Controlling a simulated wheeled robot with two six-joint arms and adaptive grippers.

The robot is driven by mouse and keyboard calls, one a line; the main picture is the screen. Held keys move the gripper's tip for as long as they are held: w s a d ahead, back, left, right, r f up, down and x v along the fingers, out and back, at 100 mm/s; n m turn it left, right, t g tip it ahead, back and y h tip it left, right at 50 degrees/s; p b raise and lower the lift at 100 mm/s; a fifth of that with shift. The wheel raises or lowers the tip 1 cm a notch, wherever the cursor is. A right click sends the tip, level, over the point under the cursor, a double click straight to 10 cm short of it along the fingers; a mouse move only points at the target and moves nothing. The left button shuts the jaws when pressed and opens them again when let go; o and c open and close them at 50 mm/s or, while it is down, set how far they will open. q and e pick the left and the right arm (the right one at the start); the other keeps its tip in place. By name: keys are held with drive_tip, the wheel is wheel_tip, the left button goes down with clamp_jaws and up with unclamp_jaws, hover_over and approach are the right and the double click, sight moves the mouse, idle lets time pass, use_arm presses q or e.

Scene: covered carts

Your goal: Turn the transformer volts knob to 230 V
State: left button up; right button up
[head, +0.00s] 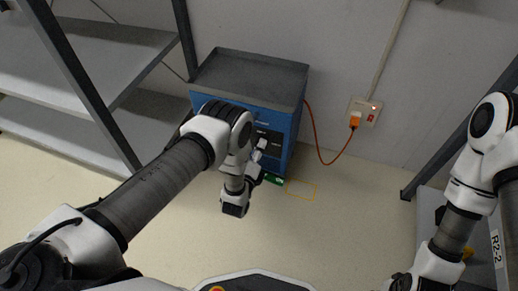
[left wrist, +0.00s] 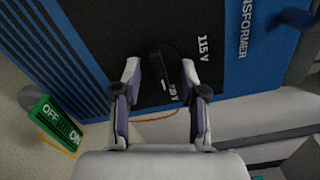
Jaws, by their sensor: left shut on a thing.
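The blue transformer (head: 250,72) stands against the wall, with a grey tray-like top. Its front also shows in the left wrist view (left wrist: 222,75), with a dark panel marked "115 V" and a second label partly covered, ending in "V". The black volts knob (left wrist: 155,68) is on this panel. The white mark on its lower end points down towards the partly covered label. My left gripper (head: 262,148) is at the transformer's front. In the left wrist view its fingers (left wrist: 160,82) are closed around the knob, one on each side. My right gripper is out of view.
A green OFF/ON switch (left wrist: 57,126) sticks out at the lower left of the wrist view. An orange cord (head: 320,150) runs from the transformer to a wall socket (head: 364,112). Grey shelves (head: 100,50) stand left; another rack (head: 490,235) stands right.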

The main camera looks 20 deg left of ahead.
use_arm(q)
drive_tip(key=shift+w, duration=0.1)
idle(0.3)
drive_tip(key=o, duration=1.1)
drive_tip(key=shift+o, duration=0.2)
drive_tip(key=s, duration=0.7)
drive_tip(key=shift+s, duration=0.3)
drive_tip(key=shift+a, duration=0.1)
